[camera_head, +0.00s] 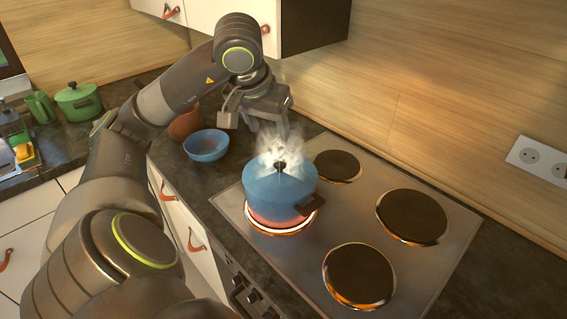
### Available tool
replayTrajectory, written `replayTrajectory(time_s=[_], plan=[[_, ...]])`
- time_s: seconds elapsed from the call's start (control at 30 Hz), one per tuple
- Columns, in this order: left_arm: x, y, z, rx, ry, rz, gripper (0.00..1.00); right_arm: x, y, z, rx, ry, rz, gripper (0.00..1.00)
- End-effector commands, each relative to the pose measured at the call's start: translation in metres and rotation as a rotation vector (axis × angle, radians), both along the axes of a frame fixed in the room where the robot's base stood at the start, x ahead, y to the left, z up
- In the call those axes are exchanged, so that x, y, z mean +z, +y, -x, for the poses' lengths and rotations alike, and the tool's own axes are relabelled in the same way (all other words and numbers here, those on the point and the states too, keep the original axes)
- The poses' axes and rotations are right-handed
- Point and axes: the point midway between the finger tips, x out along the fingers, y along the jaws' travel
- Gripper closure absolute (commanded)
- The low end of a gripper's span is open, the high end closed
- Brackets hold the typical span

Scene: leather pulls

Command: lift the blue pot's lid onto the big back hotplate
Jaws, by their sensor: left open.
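The blue pot (283,203) stands on a glowing hotplate at the left of the cooktop, with a dark side handle at its right. Its blue lid (262,172) is on it, with a dark knob (281,166) partly veiled by steam. My left gripper (256,121) is open and empty, pointing down. In the picture it is above and slightly left of the knob, apart from it. The big back hotplate (411,217) is dark and bare, to the right of the pot. My right gripper is not in view.
A small hotplate (338,166) and a front hotplate (358,276) are bare. A blue bowl (207,146) and a brown pot (185,124) stand left of the cooktop. A green pot (78,102) is at the far left. The wooden wall (440,100) bounds the back.

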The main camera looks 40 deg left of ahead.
Motion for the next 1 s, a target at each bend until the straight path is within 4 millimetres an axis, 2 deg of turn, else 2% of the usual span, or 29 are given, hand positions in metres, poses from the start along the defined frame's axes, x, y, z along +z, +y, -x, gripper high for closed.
replayTrajectory(time_s=[0.03,0.13,0.3,0.4,0.57,0.77,1.0], plan=[[-0.017,0.000,-0.004,-0.002,0.005,0.005,0.47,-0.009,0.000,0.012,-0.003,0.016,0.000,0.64],[-0.038,0.003,-0.012,0.000,0.004,0.007,0.47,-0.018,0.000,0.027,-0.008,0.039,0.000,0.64],[-0.069,0.006,-0.025,-0.001,0.003,0.005,0.47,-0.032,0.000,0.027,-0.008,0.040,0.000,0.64],[-0.079,0.008,-0.030,-0.002,0.001,0.004,0.47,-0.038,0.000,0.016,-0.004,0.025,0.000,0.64],[-0.085,0.009,-0.033,0.000,0.001,0.003,0.47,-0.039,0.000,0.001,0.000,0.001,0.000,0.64],[-0.098,0.010,-0.036,-0.001,0.001,0.003,0.47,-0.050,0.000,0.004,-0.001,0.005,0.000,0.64],[-0.128,0.013,-0.046,-0.001,0.001,0.004,0.47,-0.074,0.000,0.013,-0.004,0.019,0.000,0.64]])
